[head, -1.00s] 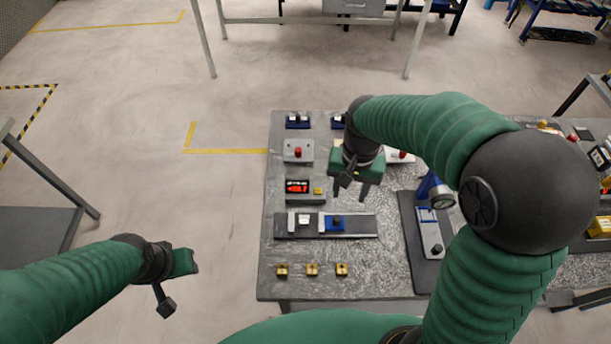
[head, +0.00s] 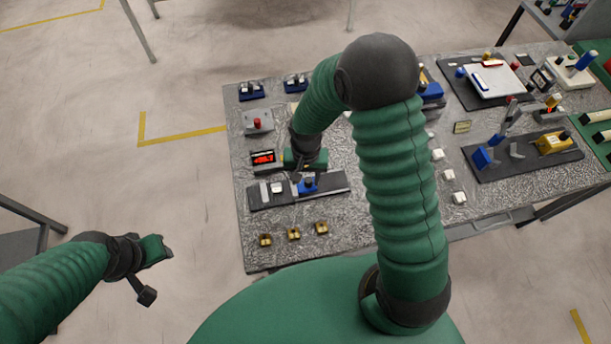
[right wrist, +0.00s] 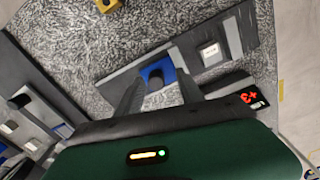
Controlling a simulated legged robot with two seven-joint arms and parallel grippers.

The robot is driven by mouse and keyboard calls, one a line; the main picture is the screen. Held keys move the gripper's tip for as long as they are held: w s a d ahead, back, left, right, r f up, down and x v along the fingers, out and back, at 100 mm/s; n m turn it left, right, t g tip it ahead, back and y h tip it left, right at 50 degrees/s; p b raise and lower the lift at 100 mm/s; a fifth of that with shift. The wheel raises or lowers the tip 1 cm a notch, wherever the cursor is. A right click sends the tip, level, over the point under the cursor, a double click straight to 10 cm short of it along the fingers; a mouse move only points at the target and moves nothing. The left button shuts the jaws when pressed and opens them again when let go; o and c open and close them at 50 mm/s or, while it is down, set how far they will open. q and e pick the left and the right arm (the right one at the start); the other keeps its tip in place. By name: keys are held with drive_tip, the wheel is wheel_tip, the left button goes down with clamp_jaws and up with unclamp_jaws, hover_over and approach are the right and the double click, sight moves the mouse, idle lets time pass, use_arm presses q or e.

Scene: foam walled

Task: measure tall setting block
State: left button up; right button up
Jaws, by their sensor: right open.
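A dark gauge rail (head: 334,183) lies on the grey table, carrying a grey end piece with a white button (head: 276,188) and a blue slider with a black knob (head: 307,187). A red-digit display (head: 263,158) stands behind it. Small brass blocks (head: 293,233) sit in a row near the front edge; I cannot tell which is tall. My right gripper (head: 302,178) is over the rail at the slider. In the right wrist view its open fingers (right wrist: 157,88) lie either side of the blue slider (right wrist: 155,73); contact is unclear. My left gripper (head: 150,270) hangs left of the table.
A red-button box (head: 258,122) and blue two-switch boxes (head: 250,91) stand at the back left. Right of my arm are white blocks (head: 438,155) and a dark tray (head: 520,160) with blue and yellow tools. The table front between brass blocks and rail is clear.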

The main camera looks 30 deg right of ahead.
sight(294, 187)
drive_tip(key=shift+s+f, duration=0.1)
drive_tip(key=shift+d, duration=0.2)
drive_tip(key=shift+w+d+f, duration=0.2)
drive_tip(key=shift+d, duration=0.2)
drive_tip(key=shift+c, duration=0.9)
drive_tip(key=shift+d, duration=0.1)
drive_tip(key=shift+c, duration=1.2)
drive_tip(key=c, duration=0.5)
drive_tip(key=shift+a, duration=0.4)
clamp_jaws()
drive_tip(key=shift+w+a, duration=0.25)
drive_tip(key=shift+a, duration=0.7)
drive_tip(key=shift+w+a, duration=0.2)
drive_tip(key=shift+a, duration=0.7)
drive_tip(key=o, duration=0.9)
unclamp_jaws()
drive_tip(key=shift+s+a+r, duration=0.1)
